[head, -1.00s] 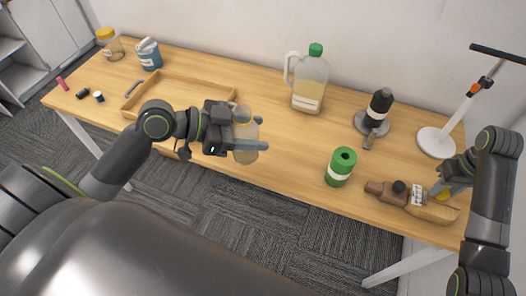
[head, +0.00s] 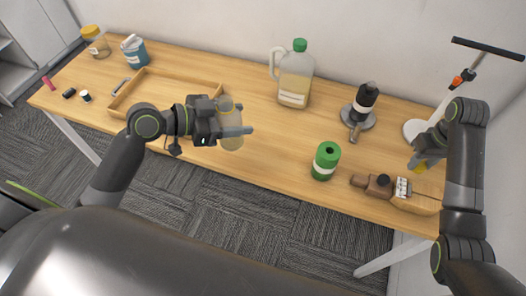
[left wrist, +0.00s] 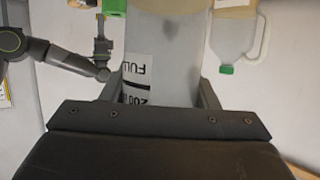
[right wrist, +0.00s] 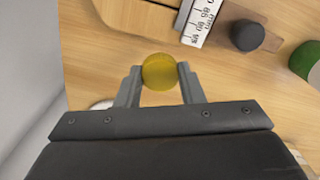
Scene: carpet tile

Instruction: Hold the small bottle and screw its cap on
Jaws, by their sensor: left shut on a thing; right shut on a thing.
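The small bottle (head: 230,130) is clear and has a printed label that reads upside down in the left wrist view (left wrist: 160,60). My left gripper (head: 234,130) is shut around its body and holds it above the table's front edge. The yellow cap (right wrist: 159,71) is round and sits between the fingertips of my right gripper (right wrist: 159,82), which is shut on it. In the head view the cap (head: 417,164) is at the table's right end, well apart from the bottle. The bottle's mouth is hard to make out.
A green cylinder (head: 326,161), a brown object with a black knob (head: 372,184) and a wooden board (head: 418,205) lie between the grippers. Behind stand a jug (head: 294,78), a black bottle (head: 365,97) and a T-topped stand (head: 448,100). A wooden tray (head: 200,83) is at left.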

